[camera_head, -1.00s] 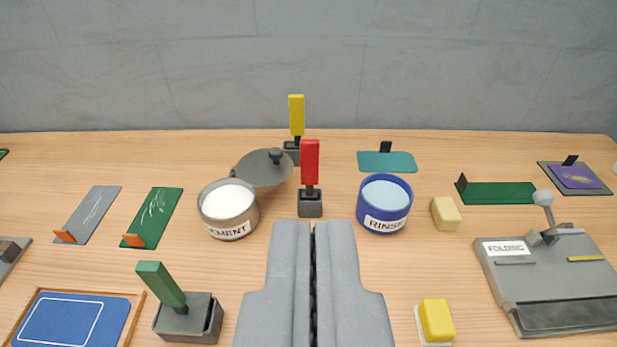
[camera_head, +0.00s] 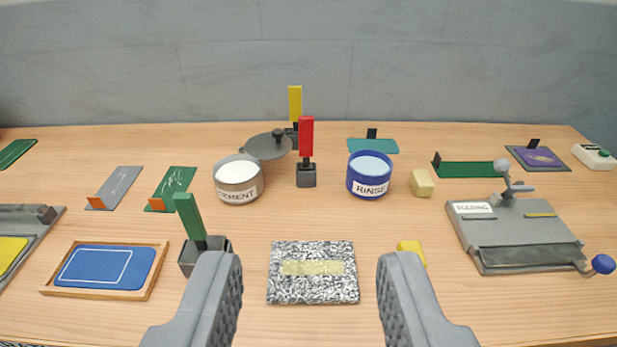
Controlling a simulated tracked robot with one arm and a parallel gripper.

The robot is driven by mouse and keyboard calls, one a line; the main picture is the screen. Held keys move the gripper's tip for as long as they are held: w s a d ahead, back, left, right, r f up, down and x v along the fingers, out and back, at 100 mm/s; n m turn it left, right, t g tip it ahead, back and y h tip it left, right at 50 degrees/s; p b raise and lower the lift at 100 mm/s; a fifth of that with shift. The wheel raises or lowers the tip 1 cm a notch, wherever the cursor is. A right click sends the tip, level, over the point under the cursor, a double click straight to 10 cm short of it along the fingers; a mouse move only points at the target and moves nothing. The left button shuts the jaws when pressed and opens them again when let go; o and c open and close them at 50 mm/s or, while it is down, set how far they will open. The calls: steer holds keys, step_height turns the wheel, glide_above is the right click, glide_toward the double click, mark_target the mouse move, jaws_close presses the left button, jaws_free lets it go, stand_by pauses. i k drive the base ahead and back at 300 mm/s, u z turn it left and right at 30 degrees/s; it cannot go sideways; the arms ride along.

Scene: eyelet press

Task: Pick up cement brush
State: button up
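Three upright brush-like tools with coloured handles stand in dark holders; which is the cement brush is not labelled. The red-handled one (camera_head: 306,137) stands at the centre, between the cement pot and the rinse pot. The yellow-handled one (camera_head: 295,103) stands behind it. The green-handled one (camera_head: 190,217) leans in its holder at front left. The grey cement pot (camera_head: 238,180) holds white material, and its lid (camera_head: 268,146) lies behind it. My gripper (camera_head: 308,262) is open and empty at the front, its fingers either side of a speckled slab (camera_head: 313,295) in the picture.
The blue rinse pot (camera_head: 369,175) stands right of centre, with a yellow block (camera_head: 421,183) beside it. Another yellow block (camera_head: 413,250) is partly behind my right finger. A folding press (camera_head: 520,236) stands at right. A blue wood-framed tray (camera_head: 105,270) lies at front left.

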mark_target(306, 123)
steer(key=k, duration=0.85)
steer(key=u, duration=0.45)
steer(key=i, duration=1.05)
steer(key=u, duration=0.3)
steer(key=i, duration=1.1)
steer(key=z, duration=0.3)
